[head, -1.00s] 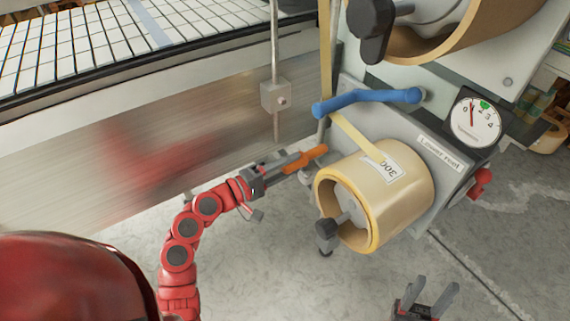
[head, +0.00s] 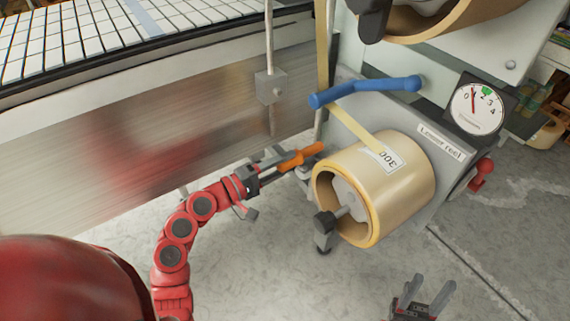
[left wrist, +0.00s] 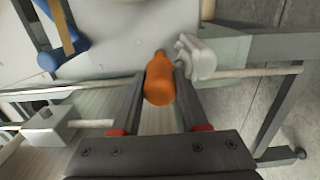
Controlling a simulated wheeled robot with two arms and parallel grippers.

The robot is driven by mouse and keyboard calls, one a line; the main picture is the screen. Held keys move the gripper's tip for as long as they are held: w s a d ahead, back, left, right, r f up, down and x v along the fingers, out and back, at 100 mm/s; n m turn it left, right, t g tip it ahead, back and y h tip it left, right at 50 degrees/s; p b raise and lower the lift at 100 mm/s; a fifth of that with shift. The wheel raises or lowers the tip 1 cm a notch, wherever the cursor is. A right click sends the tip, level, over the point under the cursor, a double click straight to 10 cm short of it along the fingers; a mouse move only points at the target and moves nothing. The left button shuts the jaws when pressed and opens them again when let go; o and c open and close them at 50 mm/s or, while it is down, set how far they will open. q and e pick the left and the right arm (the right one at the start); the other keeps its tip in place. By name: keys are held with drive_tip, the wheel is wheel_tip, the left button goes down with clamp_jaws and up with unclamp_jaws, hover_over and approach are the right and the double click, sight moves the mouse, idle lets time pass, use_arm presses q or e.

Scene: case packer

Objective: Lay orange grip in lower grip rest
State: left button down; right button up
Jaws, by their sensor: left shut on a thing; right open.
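The orange grip (head: 302,157) is held between the fingers of my left gripper (head: 284,161), just left of the tape reel (head: 398,190) on the lower plate. In the left wrist view the orange grip (left wrist: 160,80) sits between both fingers, its narrower end pointing away. A pale grey bracket (left wrist: 197,57), possibly the grip rest, is close on its right; I cannot tell whether they touch. In the head view a grey bracket (head: 304,171) shows partly behind the reel. My right gripper (head: 423,294) is open and empty at the bottom, below the reel.
A blue bar (head: 366,91) juts out above the reel, with tape running under it. A black knob (head: 325,222) sticks out from the reel's front. A vertical rod with a grey block (head: 270,87) stands left. A gauge (head: 476,107) and red knob (head: 482,172) are on the right.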

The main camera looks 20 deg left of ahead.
use_arm(q)
drive_tip(key=shift+s+a+f+b, duration=0.1)
drive_tip(key=shift+s+f+b, duration=0.1)
drive_tip(key=shift+f+b, duration=0.95)
drive_tip(key=shift+r+b, duration=0.35)
unclamp_jaws()
drive_tip(key=b+v, duration=0.7)
drive_tip(key=v, duration=0.3)
idle(1.0)
